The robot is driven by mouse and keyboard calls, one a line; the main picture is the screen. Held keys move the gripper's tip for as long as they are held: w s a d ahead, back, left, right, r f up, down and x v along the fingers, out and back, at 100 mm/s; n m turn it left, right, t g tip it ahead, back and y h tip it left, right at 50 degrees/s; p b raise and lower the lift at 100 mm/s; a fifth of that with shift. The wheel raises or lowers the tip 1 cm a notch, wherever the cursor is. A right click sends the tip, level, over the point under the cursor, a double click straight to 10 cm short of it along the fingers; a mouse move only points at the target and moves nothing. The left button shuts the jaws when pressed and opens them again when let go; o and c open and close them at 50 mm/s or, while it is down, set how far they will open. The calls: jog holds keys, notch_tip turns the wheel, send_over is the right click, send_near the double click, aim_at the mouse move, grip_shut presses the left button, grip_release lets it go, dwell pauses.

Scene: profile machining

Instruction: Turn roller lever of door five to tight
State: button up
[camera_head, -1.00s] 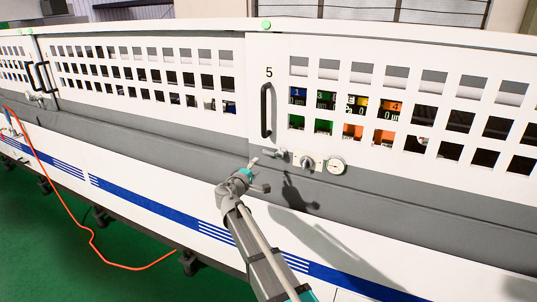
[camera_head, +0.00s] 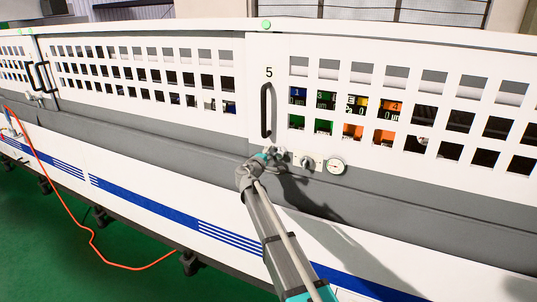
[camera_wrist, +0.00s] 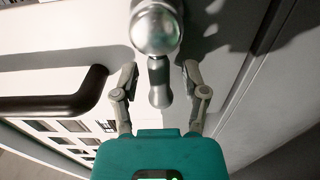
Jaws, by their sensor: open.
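Door five (camera_head: 268,60) is a white panel with rows of square openings and the number 5 above a black handle (camera_head: 266,108). In the wrist view the roller lever (camera_wrist: 158,80) is a silver metal arm with a rounded end, hanging below a round shiny hub (camera_wrist: 155,32). My gripper (camera_wrist: 160,72) is open, with one finger on each side of the lever's arm and a visible gap on both sides. In the head view my gripper (camera_head: 272,151) is at the lever beneath the black handle and largely hides it.
A round knob (camera_head: 306,162) and a round white gauge (camera_head: 337,166) sit just right of the lever. The black handle also shows close on the left in the wrist view (camera_wrist: 55,103). An orange hose (camera_head: 70,205) hangs at the left, clear of my arm.

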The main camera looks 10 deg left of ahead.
grip_shut()
dwell(0.3)
jog(key=shift+w+a, duration=0.1)
jog(key=shift+d, duration=0.2)
jog(key=shift+d, duration=0.15)
